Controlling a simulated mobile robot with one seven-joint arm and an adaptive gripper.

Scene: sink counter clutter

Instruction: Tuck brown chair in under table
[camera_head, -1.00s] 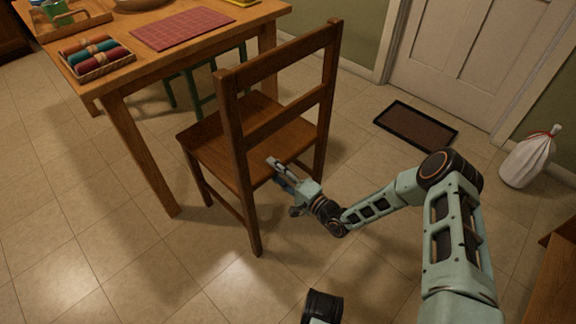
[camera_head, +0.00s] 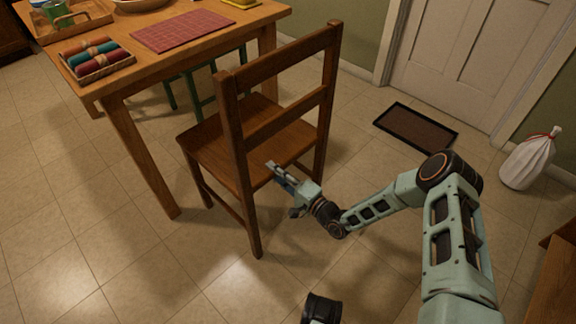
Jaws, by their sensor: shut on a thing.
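The brown chair (camera_head: 215,148) stands upright at the near right end of the wooden table (camera_head: 180,60). Its back faces me, and its seat points toward the table, with a gap of floor between the seat and the near table leg. My gripper (camera_head: 272,167) is at the rear edge of the chair's seat, below the back slats and between the two back posts. It is shut on the chair there; the fingertips are small and the exact contact is hard to make out.
A green chair (camera_head: 203,85) is at the table's far side. A basket of rolled cloths (camera_head: 100,68) and a red mat (camera_head: 183,29) lie on the table. A dark doormat (camera_head: 416,127) and a white sack (camera_head: 530,158) are at the right. Floor left of the chair is clear.

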